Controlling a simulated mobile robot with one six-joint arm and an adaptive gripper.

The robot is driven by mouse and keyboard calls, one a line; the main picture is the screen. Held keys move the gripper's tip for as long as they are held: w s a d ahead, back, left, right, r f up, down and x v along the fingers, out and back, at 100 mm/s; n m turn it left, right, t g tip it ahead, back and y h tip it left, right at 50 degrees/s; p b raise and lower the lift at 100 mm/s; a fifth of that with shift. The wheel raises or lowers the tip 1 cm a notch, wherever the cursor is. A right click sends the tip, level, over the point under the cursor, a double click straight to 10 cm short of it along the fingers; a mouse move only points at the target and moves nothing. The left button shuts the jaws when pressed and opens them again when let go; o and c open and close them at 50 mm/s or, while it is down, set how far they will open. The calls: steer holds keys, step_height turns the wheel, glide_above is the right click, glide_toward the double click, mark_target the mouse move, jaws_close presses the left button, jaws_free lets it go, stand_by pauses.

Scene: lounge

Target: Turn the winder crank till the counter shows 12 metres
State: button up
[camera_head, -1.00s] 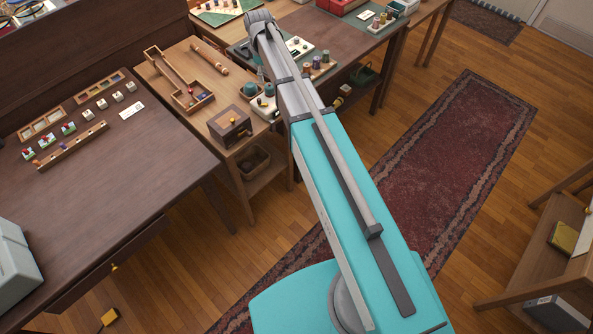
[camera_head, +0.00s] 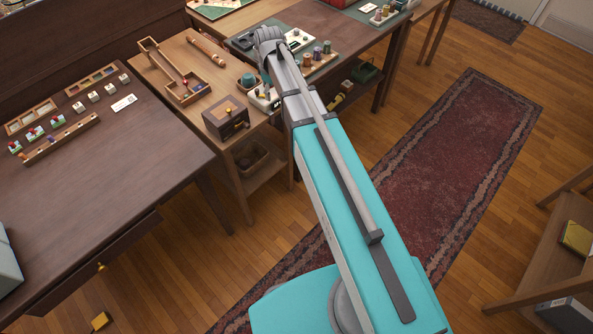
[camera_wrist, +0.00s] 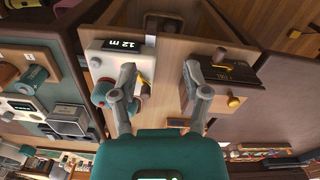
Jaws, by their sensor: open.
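The winder (camera_wrist: 105,58) is a pale box on the wooden side table. Teal round parts sit at the winder's other side, partly behind that finger. My gripper (camera_wrist: 160,80) is open, its fingers wide apart with nothing between them. In the head view the winder (camera_head: 262,101) is partly hidden by my arm, and the gripper itself is hidden.
A dark wooden box with a yellow knob (camera_head: 226,118) stands near the winder; it also shows by my right finger in the wrist view (camera_wrist: 228,68). A green mat with devices and spools lies on the adjoining table.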

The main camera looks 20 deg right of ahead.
steer(key=s+d+f+m+b, duration=0.2)
steer(key=s+f+m+b, duration=0.5)
steer(key=s+f+b, duration=1.1)
steer(key=shift+d+f+m+b, duration=0.3)
steer(key=shift+d+f+b, duration=0.1)
steer(key=shift+f, duration=0.3)
steer(key=shift+s, duration=0.1)
stand_by(0.3)
step_height(320, 180, up, 22)
steer(key=s+p, duration=0.1)
steer(key=p, duration=2.1)
steer(key=shift+s+m, duration=0.25)
steer(key=shift+m, duration=0.05)
steer(key=shift+d+f, duration=0.1)
steer(key=shift+f, duration=0.05)
step_height(320, 180, down, 23)
steer(key=b, duration=2.3)
steer(key=shift+f+b, duration=0.2)
steer(key=shift+b, duration=0.1)
